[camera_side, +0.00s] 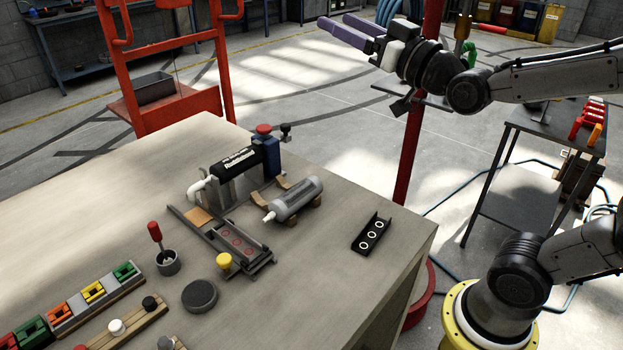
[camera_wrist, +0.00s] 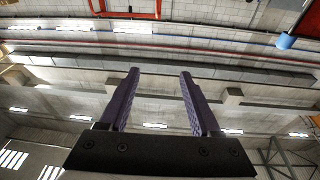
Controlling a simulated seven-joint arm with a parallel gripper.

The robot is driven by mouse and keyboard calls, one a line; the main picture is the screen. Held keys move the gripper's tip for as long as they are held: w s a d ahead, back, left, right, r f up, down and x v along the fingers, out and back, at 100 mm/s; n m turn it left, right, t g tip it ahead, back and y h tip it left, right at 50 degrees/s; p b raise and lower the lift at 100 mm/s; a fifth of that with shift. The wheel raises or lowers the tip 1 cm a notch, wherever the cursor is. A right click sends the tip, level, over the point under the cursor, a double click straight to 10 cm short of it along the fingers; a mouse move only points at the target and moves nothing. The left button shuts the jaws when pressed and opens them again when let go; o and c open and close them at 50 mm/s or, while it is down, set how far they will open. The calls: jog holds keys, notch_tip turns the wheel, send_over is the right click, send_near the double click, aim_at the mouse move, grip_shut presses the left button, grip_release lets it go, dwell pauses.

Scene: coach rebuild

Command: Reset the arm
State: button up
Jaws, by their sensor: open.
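My gripper (camera_side: 352,32) is raised above and behind the far right of the workbench (camera_side: 330,130) in the side view, with its purple fingers pointing left. The two fingers are apart with nothing between them. In the wrist view my gripper (camera_wrist: 158,75) shows its two purple fingers spread, with only the far hall walls and ceiling beyond. It touches nothing.
On the bench are a black and blue cylinder assembly (camera_side: 238,162), a grey cylinder (camera_side: 295,200), a black bracket (camera_side: 372,234), a grey puck (camera_side: 199,295) and colored blocks (camera_side: 93,291). A red post (camera_side: 408,150) stands close to my arm. A red frame (camera_side: 172,60) stands behind.

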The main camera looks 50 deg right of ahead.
jog(key=s+a+f+n+g+y, duration=0.1)
jog(key=s+f+g, duration=1.3)
jog(key=s+f, duration=0.6)
jog(key=shift+s+a+f+g, duration=0.35)
jog(key=shift+f+g, duration=0.05)
jog(key=shift+f, duration=0.35)
